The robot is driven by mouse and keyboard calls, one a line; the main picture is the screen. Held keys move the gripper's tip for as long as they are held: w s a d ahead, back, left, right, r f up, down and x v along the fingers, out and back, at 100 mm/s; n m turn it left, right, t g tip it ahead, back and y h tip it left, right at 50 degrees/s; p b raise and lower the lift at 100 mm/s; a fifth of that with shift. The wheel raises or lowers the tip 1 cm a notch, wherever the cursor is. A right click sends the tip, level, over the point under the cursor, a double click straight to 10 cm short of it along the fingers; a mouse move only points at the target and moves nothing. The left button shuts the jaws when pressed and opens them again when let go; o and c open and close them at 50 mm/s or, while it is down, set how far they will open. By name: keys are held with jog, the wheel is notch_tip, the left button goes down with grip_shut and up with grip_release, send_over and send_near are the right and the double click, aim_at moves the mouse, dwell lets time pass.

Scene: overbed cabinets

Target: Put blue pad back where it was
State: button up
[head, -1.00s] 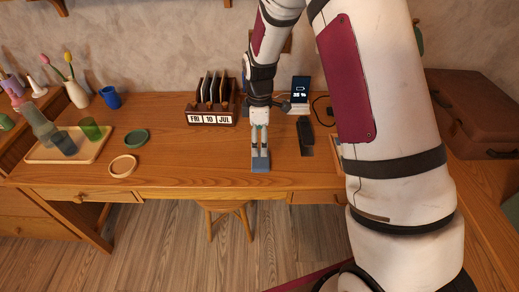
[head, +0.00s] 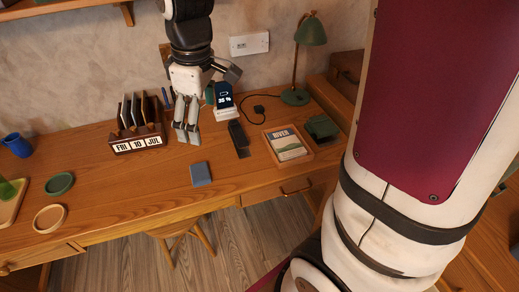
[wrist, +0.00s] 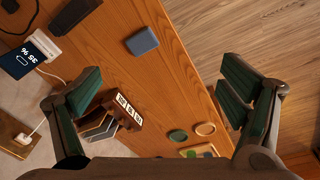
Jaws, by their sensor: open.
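The blue pad (head: 201,174) lies flat on the wooden desk (head: 120,190) near its front edge, in the middle of the head view. It also shows in the wrist view (wrist: 142,41), on bare wood with nothing on it. My gripper (head: 187,138) is above the desk, behind the pad and apart from it. In the wrist view its two green-padded fingers (wrist: 165,98) are spread wide with nothing between them.
A calendar organizer (head: 138,142) stands left of my gripper. A phone on a stand (head: 224,98), a dark block (head: 238,138), a tray holding a book (head: 288,146) and a green lamp (head: 310,35) are to the right. Green (head: 59,183) and tan (head: 50,218) rings lie left.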

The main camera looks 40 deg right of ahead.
jog(key=s+r+m+t, duration=0.1)
jog(key=s+m, duration=0.3)
jog(key=s, duration=0.6)
jog(key=s+r+m+t, duration=0.1)
jog(key=s+r+m, duration=0.3)
jog(key=s, duration=0.6)
jog(key=shift+s+d+r, duration=0.15)
jog(key=shift+s, duration=0.1)
notch_tip(320, 180, up, 4)
jog(key=p, duration=0.3)
jog(key=shift+s+t, duration=0.1)
jog(key=shift+t, duration=0.3)
